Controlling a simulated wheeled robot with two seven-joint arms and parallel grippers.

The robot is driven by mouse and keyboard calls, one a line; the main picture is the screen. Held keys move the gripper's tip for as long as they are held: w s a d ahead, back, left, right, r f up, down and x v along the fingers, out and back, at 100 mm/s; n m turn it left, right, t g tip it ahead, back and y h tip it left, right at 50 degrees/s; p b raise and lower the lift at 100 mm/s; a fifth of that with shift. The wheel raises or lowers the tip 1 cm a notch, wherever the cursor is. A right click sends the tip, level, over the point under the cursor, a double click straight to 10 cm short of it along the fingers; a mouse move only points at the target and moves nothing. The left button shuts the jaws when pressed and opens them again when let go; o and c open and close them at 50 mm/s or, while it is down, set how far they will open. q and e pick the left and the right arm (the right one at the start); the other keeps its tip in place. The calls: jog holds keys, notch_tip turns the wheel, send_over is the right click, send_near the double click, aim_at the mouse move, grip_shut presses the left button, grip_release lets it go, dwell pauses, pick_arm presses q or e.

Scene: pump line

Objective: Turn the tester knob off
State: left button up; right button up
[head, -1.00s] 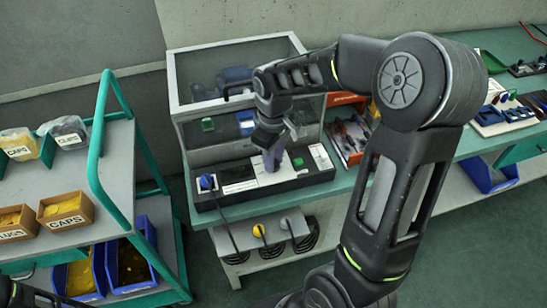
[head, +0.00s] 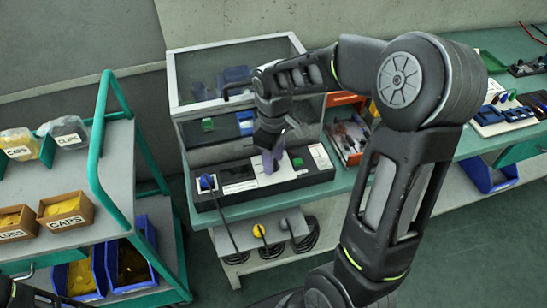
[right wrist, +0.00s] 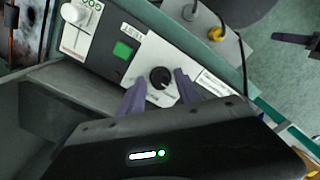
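The tester is a long black unit with white panels on the bench; its black front edge (head: 270,195) shows in the head view. In the right wrist view a round black knob (right wrist: 160,77) sits on a white plate, with a green square (right wrist: 122,50) beside it. My right gripper (right wrist: 160,84) has its two purple fingers apart, one on each side of the knob, with small gaps visible. In the head view my right gripper (head: 271,163) points down over the tester and hides the knob. I cannot see my left gripper.
A glass-fronted cabinet (head: 235,45) stands behind the tester. A blue plug (head: 207,182) with a cable is at the tester's left end. A grey rack with a yellow plug (head: 259,231) sits below. A green-framed cart (head: 105,125) with bins stands left. An orange tray (head: 348,150) lies right.

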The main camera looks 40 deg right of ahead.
jog(key=shift+o, duration=0.4)
jog(key=shift+r, duration=0.25)
notch_tip(320, 180, up, 7)
jog(key=shift+r, duration=0.15)
dwell(0.5)
